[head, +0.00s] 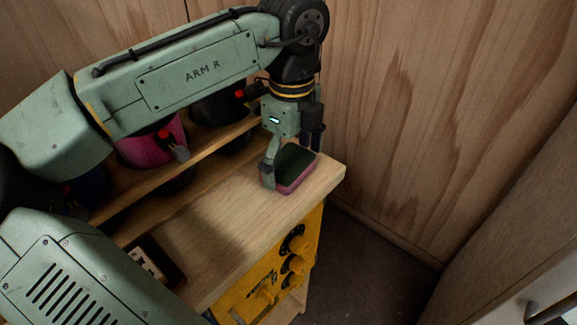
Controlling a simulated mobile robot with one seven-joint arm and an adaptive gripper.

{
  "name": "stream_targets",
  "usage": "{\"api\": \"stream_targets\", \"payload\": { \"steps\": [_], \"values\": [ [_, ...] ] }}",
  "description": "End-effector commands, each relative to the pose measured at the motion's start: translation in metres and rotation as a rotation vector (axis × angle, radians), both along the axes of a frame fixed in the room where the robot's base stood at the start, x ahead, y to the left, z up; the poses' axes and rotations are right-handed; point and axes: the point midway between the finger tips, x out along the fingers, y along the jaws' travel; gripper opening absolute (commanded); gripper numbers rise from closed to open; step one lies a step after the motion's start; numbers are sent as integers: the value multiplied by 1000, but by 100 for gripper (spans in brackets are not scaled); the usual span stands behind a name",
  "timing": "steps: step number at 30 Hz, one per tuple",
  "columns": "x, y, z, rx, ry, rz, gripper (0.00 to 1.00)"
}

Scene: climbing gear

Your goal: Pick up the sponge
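The sponge (295,168) has a dark green top and pink sides. It lies on the wooden shelf top (213,221), near the corner at the right end. My gripper (293,170) points down over it, with one finger at the sponge's left side and the other at its far right side. The fingers are spread apart with the sponge between them. The left finger looks very close to the sponge, but I cannot tell whether it touches. The far finger's tip is partly hidden behind the sponge.
A pink item (152,146) and dark items sit behind a raised wooden rail at the back. A dark tray with small pieces (153,262) lies at the front left. Wooden walls stand behind and right.

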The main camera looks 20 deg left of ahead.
Motion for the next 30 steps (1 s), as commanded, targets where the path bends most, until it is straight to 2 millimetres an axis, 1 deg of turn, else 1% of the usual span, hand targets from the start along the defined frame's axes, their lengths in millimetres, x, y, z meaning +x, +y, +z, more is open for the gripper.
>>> {"api": "stream_targets", "payload": {
  "steps": [1, 9, 20, 26, 30],
  "values": [
    [0, 0, 0, 0, 0, 0, 86],
    [0, 0, 0, 0, 0, 0, 69],
    [0, 0, 3, 0, 0, -1, 69],
    [0, -1, 17, -3, 0, -3, 69],
    [0, -1, 32, -3, 0, -2, 69]
  ]
}}
